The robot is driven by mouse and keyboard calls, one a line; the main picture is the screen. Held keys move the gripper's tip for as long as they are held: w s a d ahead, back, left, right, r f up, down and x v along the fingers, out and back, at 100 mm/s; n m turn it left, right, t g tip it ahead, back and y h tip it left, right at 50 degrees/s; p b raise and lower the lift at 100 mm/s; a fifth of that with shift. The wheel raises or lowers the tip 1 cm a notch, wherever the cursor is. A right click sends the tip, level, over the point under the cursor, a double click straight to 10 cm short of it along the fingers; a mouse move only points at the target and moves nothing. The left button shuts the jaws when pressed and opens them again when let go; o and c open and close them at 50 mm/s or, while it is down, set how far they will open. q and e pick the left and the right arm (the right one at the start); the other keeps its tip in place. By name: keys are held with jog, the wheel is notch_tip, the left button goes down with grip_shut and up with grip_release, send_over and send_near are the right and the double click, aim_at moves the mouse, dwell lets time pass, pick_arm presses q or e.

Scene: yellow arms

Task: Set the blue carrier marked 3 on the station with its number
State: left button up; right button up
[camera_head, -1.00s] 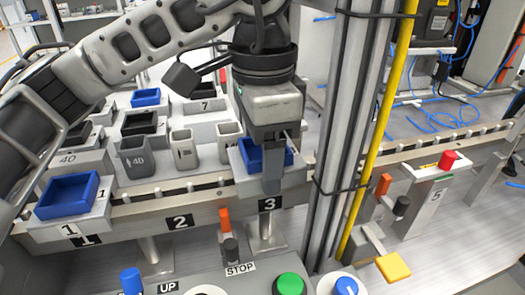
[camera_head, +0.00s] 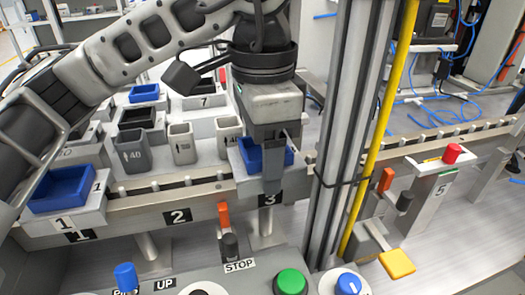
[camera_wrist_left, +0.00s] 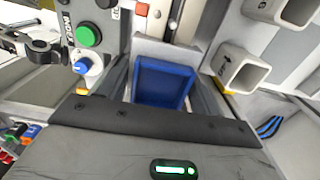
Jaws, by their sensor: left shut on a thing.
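My left gripper (camera_head: 277,165) points down above the rail at the label 3 (camera_head: 269,199) and is shut on a blue carrier (camera_head: 250,156). The carrier also shows in the left wrist view (camera_wrist_left: 162,82), as a blue tray with a finger at either side. A finger hides part of it and its number in the head view. It is over the station marked 3; I cannot tell whether it rests there. Another blue carrier (camera_head: 62,187), marked 1, sits at station 1 on the left. My right gripper is not in view.
Grey bins (camera_head: 133,155) stand behind the rail. A control panel with a green button (camera_head: 291,283) is in front.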

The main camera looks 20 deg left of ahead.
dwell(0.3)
pick_arm(q)
jog(key=o, duration=1.4)
jog(key=shift+c, duration=0.2)
jog(key=shift+f, duration=0.1)
jog(key=shift+r+p, duration=1.05)
jog(key=shift+r, duration=0.5)
jog(key=shift+r+p, duration=1.7)
jog(key=shift+r, duration=0.3)
jog(key=shift+s, duration=0.1)
